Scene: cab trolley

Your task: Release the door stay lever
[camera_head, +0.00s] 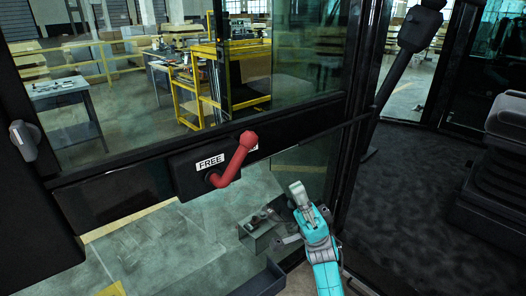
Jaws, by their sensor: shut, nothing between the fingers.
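The red door stay lever (234,163) is mounted on a black housing (183,178) on the door's dark cross rail. Its pivot is at the lower left and its knob end points up and to the right. A white label reading FREE (211,162) is left of the lever. A second white label shows beside the knob, mostly hidden by it. My gripper (264,217) is below and right of the lever in the picture, apart from it.
The glazed door with a black frame (354,100) fills the left and middle. A grey latch handle (24,139) is at far left. A black seat (498,185) and a dark control lever (420,30) are at right. Dark floor (405,210) lies clear between door and seat.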

